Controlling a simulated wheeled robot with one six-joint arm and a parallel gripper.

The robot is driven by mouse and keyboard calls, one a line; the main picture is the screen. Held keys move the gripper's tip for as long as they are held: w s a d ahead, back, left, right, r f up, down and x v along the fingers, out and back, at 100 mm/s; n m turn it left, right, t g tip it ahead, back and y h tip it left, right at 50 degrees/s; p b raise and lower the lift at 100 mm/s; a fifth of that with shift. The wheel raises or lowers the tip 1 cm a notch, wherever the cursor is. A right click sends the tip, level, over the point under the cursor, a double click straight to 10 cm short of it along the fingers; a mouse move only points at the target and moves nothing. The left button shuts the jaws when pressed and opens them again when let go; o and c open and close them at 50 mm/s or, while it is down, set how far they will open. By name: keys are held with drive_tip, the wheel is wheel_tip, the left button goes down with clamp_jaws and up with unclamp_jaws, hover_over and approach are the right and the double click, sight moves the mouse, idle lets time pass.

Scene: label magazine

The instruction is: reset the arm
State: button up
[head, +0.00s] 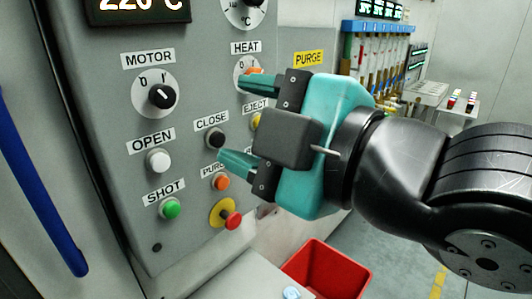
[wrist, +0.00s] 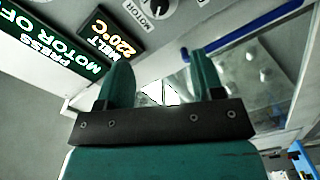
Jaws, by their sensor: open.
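My gripper (head: 229,119) is teal with a black body and shows in the head view in front of the grey control panel (head: 195,40). Its two fingers are apart with nothing between them. They partly cover the HEAT knob and the EJECT button from this view; I cannot tell whether they touch the panel. In the wrist view my gripper (wrist: 160,85) points up past the panel, its fingers spread and empty.
The panel bears a MOTOR knob (head: 155,95), a white OPEN button (head: 158,160), a green SHOT button (head: 170,208) and a red-and-yellow stop button (head: 231,219). A red bin (head: 330,270) stands below. A blue bar (head: 38,185) is at left.

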drive_tip(key=shift+s+d, duration=0.4)
drive_tip(key=shift+d, duration=0.1)
drive_tip(key=w+d+f+m+g+h, duration=0.3)
drive_tip(key=d+f+m+g+h, duration=0.3)
drive_tip(key=d+f+m, duration=0.5)
drive_tip(key=s+d+f+m+g+h, duration=0.3)
drive_tip(key=s+d+f+m+g, duration=0.1)
drive_tip(key=s, duration=0.3)
drive_tip(key=shift+d+f+m+g, duration=0.4)
drive_tip(key=shift+d+g, duration=0.2)
drive_tip(key=shift+g, duration=0.1)
idle(0.3)
